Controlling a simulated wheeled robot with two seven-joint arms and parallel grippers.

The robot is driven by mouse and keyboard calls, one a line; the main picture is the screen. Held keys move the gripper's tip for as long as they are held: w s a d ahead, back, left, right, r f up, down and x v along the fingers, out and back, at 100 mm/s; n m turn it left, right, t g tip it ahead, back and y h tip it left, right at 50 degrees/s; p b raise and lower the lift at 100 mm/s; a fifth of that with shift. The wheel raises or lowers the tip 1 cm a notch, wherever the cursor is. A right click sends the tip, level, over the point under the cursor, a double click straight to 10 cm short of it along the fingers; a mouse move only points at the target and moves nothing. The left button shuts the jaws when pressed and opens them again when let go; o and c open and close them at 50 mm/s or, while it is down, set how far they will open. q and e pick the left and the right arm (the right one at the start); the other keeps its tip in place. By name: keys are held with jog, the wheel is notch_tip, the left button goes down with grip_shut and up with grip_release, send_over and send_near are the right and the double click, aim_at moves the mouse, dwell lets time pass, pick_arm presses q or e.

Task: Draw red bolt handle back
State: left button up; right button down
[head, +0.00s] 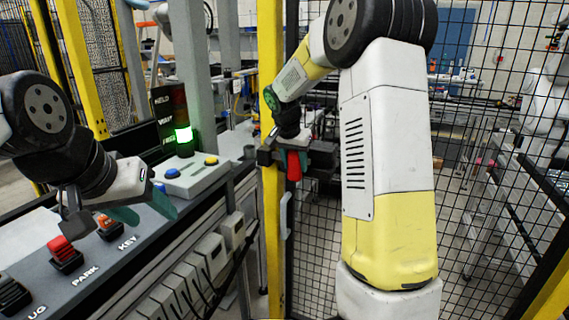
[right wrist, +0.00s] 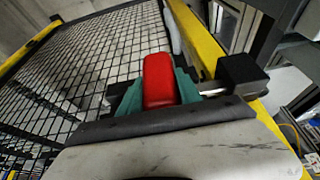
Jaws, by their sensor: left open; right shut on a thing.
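The red bolt handle (head: 294,166) is on the yellow fence post, at the middle of the head view. My right gripper (head: 291,158) is at the handle, with its arm in front of the mesh. In the right wrist view the red handle (right wrist: 158,80) sits between the two teal fingers of my right gripper (right wrist: 158,92), which is shut on it. A short metal bolt (right wrist: 212,87) runs right from the handle towards a black block (right wrist: 242,74). My left gripper (head: 143,208) is open and empty above the console on the left.
The console (head: 115,255) carries a red switch (head: 61,250) above PARK, an orange-red switch (head: 108,227) above KEY and a box with a blue and a yellow button (head: 190,175). A stack light (head: 184,134) glows green. The yellow post (head: 271,240) and mesh fence bound my right arm.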

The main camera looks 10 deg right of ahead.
jog(key=s+d, duration=0.1)
jog(key=d, duration=0.1)
jog(key=s+d, duration=0.1)
jog(key=d, duration=0.1)
jog(key=shift+s, duration=0.35)
jog(key=shift+d, duration=0.1)
jog(key=c, duration=0.8)
grip_release()
jog(key=shift+d, duration=0.1)
jog(key=shift+r, duration=0.15)
